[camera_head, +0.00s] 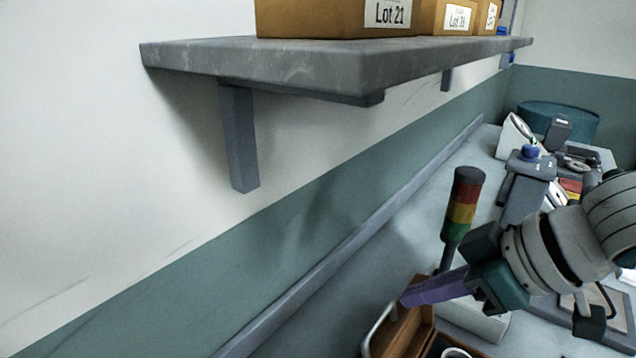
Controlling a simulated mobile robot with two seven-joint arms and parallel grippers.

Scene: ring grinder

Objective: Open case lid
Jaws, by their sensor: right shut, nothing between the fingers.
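A brown case (407,337) with a pale metal handle (376,331) is at the bottom edge of the head view, partly cut off. A brown panel stands beside the handle; I cannot tell whether it is the lid or a side wall. Part of the dark inside shows, with a white round thing (456,353) in it. My right gripper (407,300) comes in from the right, its purple fingers shut and empty. Its tips are at the case's upper edge near the handle; contact cannot be told. My left gripper is not in view.
A red, yellow and green signal tower (463,205) stands behind my right gripper. Grey bench equipment (527,180) and a teal drum (558,118) are farther back. A grey shelf (300,62) with cardboard boxes (340,18) juts from the wall above. The bench strip along the wall is clear.

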